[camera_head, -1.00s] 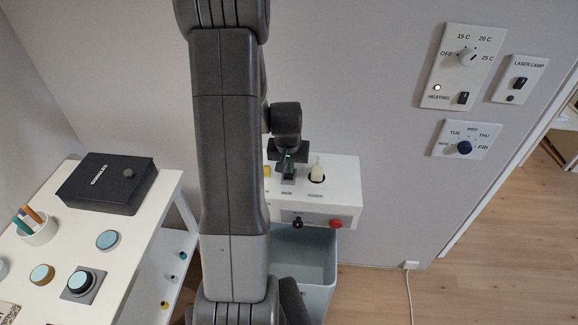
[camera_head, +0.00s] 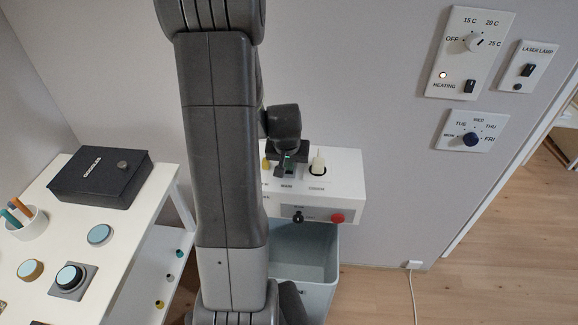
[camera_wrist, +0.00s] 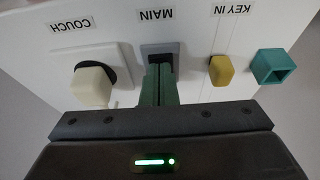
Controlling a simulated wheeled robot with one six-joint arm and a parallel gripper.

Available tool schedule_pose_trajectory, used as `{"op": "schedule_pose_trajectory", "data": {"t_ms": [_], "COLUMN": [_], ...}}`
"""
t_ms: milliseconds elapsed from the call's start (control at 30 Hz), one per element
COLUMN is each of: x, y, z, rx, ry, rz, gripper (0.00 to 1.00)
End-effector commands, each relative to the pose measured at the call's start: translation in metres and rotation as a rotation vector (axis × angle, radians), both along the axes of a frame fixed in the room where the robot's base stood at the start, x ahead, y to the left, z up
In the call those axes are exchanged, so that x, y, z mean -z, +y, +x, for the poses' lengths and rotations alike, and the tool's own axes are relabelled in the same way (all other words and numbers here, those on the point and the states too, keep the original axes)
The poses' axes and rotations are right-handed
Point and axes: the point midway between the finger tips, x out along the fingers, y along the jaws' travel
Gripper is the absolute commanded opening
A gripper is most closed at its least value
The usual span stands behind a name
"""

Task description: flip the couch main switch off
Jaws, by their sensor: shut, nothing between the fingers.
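The main switch shows in the wrist view as a grey frame (camera_wrist: 161,48) with a dark middle, under the upside-down label MAIN. It is set in the top of a white control box (camera_head: 346,185). My gripper (camera_wrist: 158,70) is shut and empty, its green fingers together. The fingertips are right at the switch and cover its lower part. I cannot tell whether they touch it, or which way the switch is set. In the head view my gripper (camera_head: 287,160) is over the box's MAIN position and hides the switch.
A cream couch lever (camera_wrist: 92,85) stands beside the switch. On the other side are a yellow knob (camera_wrist: 221,70) and a teal square socket-like piece (camera_wrist: 273,66). The box front has a black knob (camera_head: 298,216) and a red button (camera_head: 337,218). A pale blue bin (camera_head: 318,262) is below.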

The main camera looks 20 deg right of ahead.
Motion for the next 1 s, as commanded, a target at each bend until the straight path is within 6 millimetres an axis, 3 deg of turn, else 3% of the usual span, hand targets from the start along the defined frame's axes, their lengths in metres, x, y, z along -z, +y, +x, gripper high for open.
{"op": "schedule_pose_trajectory", "data": {"t_ms": [1000], "x": [-0.012], "y": [-0.007], "z": [0.014], "rx": [0.0], "ry": [0.001], "rz": [0.0], "gripper": [0.0]}}
